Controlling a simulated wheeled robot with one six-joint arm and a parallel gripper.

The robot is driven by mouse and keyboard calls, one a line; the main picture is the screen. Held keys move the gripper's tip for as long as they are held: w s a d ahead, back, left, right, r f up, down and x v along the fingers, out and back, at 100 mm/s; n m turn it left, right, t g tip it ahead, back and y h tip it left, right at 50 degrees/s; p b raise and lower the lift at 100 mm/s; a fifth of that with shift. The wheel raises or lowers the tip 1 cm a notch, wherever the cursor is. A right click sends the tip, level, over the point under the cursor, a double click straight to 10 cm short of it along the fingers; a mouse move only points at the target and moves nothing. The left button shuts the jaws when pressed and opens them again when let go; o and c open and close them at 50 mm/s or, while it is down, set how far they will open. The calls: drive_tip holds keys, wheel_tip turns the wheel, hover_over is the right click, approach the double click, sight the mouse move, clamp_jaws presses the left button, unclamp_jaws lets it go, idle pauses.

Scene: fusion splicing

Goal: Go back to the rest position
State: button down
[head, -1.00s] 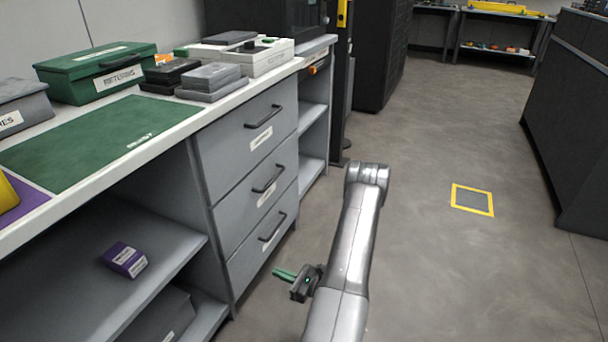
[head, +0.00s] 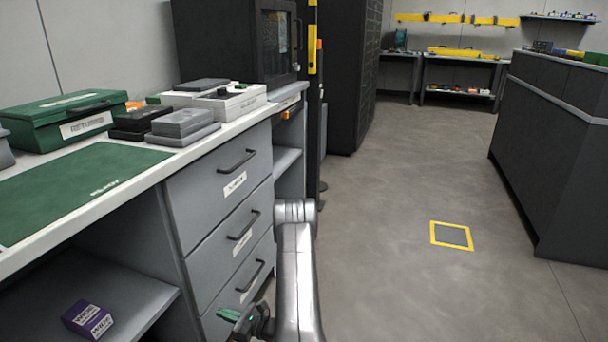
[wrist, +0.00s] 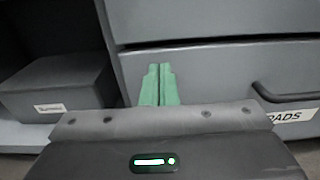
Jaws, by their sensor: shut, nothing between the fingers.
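My gripper (head: 231,316) shows low in the head view, beside the lowest drawer of the workbench. In the wrist view its two green fingers (wrist: 159,85) lie together with nothing between them. They point toward the grey drawer fronts (wrist: 205,75). My arm reaches up from the bottom edge of the head view and bends at an elbow, with the gripper hanging low on its left.
The workbench drawers (head: 220,187) stand close on the left. The bench top holds a green box (head: 60,122), a green mat (head: 75,185) and grey cases (head: 182,123). A dark counter (head: 560,150) stands right. The floor between, with a yellow-framed square (head: 451,236), is clear.

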drive_tip(key=shift+x, duration=0.8)
